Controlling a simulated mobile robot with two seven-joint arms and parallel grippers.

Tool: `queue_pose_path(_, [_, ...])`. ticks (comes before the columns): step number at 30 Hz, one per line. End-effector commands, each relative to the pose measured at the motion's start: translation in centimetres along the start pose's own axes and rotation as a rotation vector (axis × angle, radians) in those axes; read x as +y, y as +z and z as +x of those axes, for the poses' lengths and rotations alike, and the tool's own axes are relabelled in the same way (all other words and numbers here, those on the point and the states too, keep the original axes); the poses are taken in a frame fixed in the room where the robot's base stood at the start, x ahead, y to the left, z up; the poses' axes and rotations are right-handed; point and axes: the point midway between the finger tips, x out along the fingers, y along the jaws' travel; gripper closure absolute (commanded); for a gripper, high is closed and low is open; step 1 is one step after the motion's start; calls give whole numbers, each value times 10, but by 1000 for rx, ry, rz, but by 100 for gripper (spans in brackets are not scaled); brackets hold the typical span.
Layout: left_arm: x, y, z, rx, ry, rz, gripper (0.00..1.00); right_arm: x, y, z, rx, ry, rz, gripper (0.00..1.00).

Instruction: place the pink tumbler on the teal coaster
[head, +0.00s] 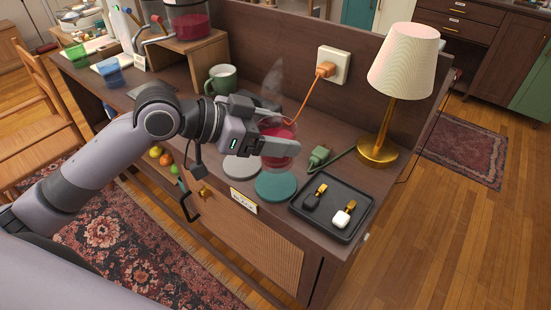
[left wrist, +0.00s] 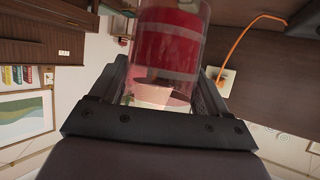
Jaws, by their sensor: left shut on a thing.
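The pink tumbler (head: 280,162) is clear with dark pink-red contents, and it looks upright. My left gripper (head: 276,144) is shut on it, with a finger across its near side hiding its middle. In the left wrist view the tumbler (left wrist: 168,45) stands between the two fingers. The teal coaster (head: 276,188) lies bare on the cabinet top, just below the tumbler in the picture. The tumbler's base shows just behind the coaster; I cannot tell its exact height. My right gripper is not in view.
A grey coaster (head: 240,169) lies left of the teal one. A black tray (head: 325,226) with small items is to the right. The cabinet's front edge is close.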

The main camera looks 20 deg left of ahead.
Motion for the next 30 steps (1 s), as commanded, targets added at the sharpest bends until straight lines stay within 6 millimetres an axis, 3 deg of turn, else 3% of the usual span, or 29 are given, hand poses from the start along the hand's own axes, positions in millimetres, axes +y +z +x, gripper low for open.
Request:
queue_pose_path(10, [0,24,12,2,0,0,71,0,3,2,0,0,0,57])
queue_pose_path(18, [-1,54,26,2,-1,-1,71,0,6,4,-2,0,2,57])
queue_pose_path(29, [-1,56,27,3,-2,2,71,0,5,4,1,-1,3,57])
queue_pose_path(30, [-1,58,28,1,-1,1,21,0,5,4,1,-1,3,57])
